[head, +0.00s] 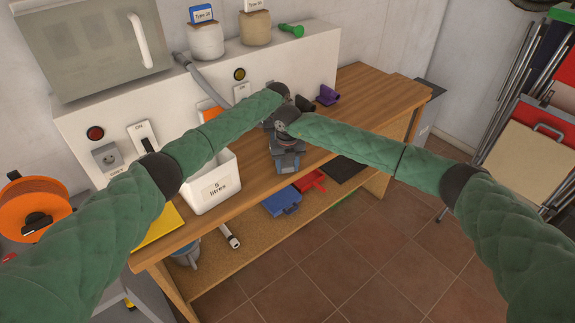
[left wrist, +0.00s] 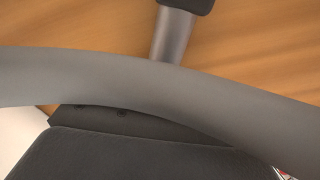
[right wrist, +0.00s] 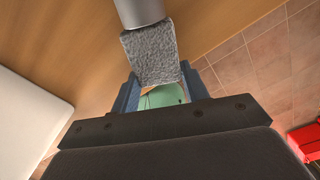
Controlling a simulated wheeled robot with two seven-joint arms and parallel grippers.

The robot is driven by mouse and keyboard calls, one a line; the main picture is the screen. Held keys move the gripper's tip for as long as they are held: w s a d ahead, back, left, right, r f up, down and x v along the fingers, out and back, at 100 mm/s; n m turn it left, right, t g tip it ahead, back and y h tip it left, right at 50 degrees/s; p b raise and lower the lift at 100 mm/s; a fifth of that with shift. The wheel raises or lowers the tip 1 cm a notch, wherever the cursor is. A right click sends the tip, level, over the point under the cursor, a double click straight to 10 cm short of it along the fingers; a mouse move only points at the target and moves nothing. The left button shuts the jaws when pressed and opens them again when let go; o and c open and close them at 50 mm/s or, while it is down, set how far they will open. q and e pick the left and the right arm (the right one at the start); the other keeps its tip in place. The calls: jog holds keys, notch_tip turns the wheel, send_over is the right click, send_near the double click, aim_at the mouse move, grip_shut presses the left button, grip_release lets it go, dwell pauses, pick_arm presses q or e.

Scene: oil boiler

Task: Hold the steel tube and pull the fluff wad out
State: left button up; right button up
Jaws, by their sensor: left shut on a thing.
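The steel tube (right wrist: 140,12) enters the right wrist view from the top. A rough grey fluff wad (right wrist: 150,55) sticks out of its near end. My right gripper (right wrist: 158,72) has its two blue fingers apart, with the wad's free end between the tips; it also shows in the head view (head: 287,160) over the bench. In the left wrist view, the steel tube (left wrist: 172,38) has a black end piece at the top. My left gripper is shut on the steel tube, but a grey hose hides its fingers there. In the head view, the arms mostly hide the tube.
The grey hose (left wrist: 150,80) crosses close in front of the left wrist camera. The wooden bench (head: 345,100) carries a white "5 litres" tub (head: 212,185) left of the grippers and a purple object (head: 327,95) behind. Red and blue items lie on a lower shelf.

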jog(key=c, duration=0.7)
jog(key=shift+s, duration=0.15)
jog(key=shift+s+d, duration=0.25)
jog(key=shift+s, duration=1.05)
jog(key=shift+s+d, duration=0.25)
jog(key=shift+s, duration=1)
jog(key=shift+r, duration=0.1)
jog(key=shift+r, duration=2.85)
jog(key=s+d+r, duration=0.2)
jog(key=s, duration=0.7)
jog(key=shift+s, duration=0.4)
jog(key=shift+a, duration=0.1)
